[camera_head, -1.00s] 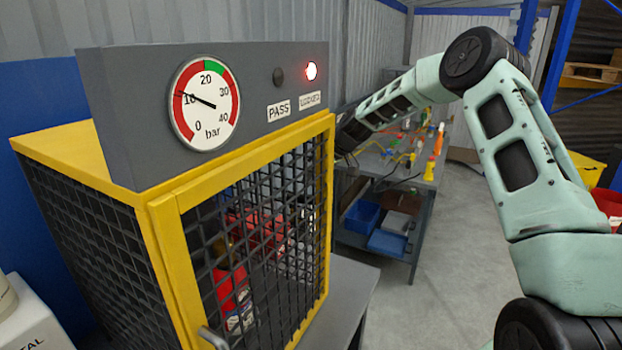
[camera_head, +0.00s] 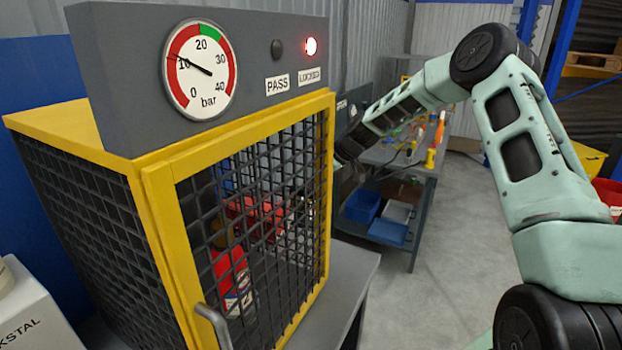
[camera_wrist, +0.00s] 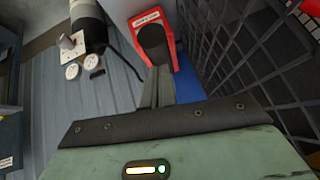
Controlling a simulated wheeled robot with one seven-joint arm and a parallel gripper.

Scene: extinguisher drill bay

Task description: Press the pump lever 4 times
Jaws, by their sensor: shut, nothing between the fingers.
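In the wrist view, a red housing (camera_wrist: 168,62) with a white label stands just beyond my gripper (camera_wrist: 157,84). A dark rounded grip (camera_wrist: 153,38), which looks like the pump lever's end, lies in front of it. My fingers are shut and empty, pointing at this grip; I cannot tell whether they touch it. In the head view the cage hides the lever and my gripper. The gauge (camera_head: 199,69) on the grey panel reads about 10 bar. The lamp (camera_head: 311,46) above LOCKED glows red; the lamp (camera_head: 277,48) above PASS is dark.
A yellow-framed mesh cage (camera_head: 155,215) holds a red extinguisher (camera_head: 231,280); its mesh also rises close on the right in the wrist view (camera_wrist: 250,60). Two small round dials (camera_wrist: 72,70) lie left of the housing. A workbench with blue bins (camera_head: 388,231) stands behind.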

